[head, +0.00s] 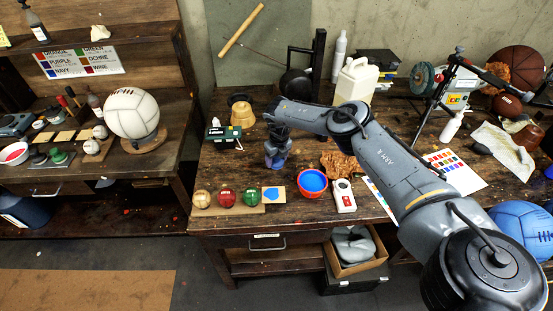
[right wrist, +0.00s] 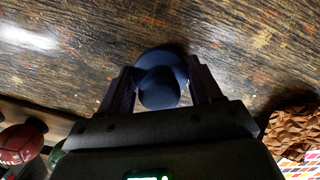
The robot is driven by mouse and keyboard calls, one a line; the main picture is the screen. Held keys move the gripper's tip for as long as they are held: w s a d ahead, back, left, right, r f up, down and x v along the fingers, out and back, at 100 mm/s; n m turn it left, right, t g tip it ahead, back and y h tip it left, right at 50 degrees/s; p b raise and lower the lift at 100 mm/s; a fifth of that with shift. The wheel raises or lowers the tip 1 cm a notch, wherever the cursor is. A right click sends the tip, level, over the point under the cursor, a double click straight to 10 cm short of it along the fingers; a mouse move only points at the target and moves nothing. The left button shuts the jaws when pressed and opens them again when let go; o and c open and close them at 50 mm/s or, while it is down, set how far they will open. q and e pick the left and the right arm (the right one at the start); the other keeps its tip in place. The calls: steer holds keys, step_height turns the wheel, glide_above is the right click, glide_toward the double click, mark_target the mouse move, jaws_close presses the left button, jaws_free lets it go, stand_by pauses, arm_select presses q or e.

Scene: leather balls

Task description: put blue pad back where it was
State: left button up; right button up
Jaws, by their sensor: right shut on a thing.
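My right gripper (head: 277,160) is over the left part of the middle workbench, pointing down. In the right wrist view its two fingers (right wrist: 160,92) are closed on the sides of the blue pad (right wrist: 160,82), a dark blue, rounded thing. The pad is hard to pick out from the gripper in the head view. I cannot tell whether it touches the bench top. A red bowl of blue paint (head: 313,182) stands to the gripper's right and nearer the front edge. A card with a blue patch (head: 273,194) lies in front. My left gripper is not in view.
A board with tan, red (head: 226,198) and green balls lies along the front edge. A green-and-white box (head: 223,133) and a wooden pot (head: 242,116) stand behind left. Brown crumpled leather (head: 341,164) lies right. A green pad (head: 58,156) is on the left bench, across a gap.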

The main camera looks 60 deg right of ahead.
steer(key=shift+f, duration=0.15)
steer(key=o, duration=0.8)
steer(key=shift+o, duration=0.7)
steer(key=shift+r, duration=0.6)
steer(key=r, duration=0.3)
steer(key=s+r+p, duration=0.1)
steer(key=r, duration=0.3)
steer(key=r+p, duration=0.1)
steer(key=r, duration=0.2)
steer(key=shift+s+a+r, duration=0.15)
steer(key=shift+a+r, duration=0.15)
steer(key=shift+r, duration=0.25)
steer(key=shift+s, duration=0.15)
